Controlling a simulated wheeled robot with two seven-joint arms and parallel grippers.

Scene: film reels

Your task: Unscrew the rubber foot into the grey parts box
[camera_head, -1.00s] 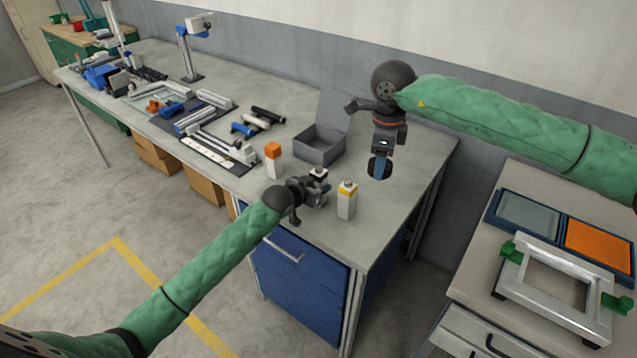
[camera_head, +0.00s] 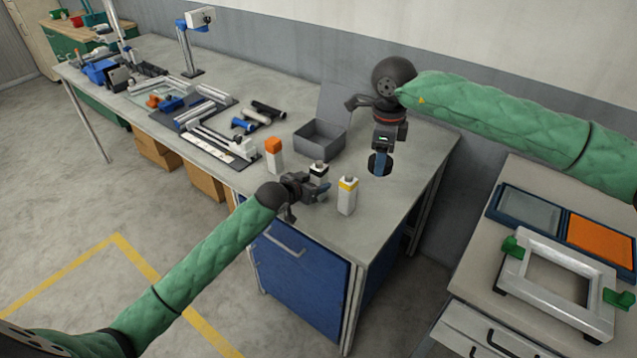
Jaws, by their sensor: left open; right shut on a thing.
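The grey parts box (camera_head: 318,146) stands open near the back of the bench, its lid raised behind it. My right gripper (camera_head: 380,164) points down right of the box, above the bench. It is shut on a small dark round piece (camera_head: 372,165), which may be the rubber foot; the fingers partly hide it. My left gripper (camera_head: 318,191) is open, low over the bench front, close to a white bottle with a black cap (camera_head: 319,172). Its fingers overlap the lower part of that bottle in the view; I cannot tell if they touch.
An orange-capped bottle (camera_head: 274,156) stands left of the black-capped one, a yellow-capped bottle (camera_head: 347,196) right of it. Dark, white and blue rolls (camera_head: 257,118) and a rail assembly (camera_head: 222,143) lie further left. A frame with green handles (camera_head: 556,285) rests on the right cabinet.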

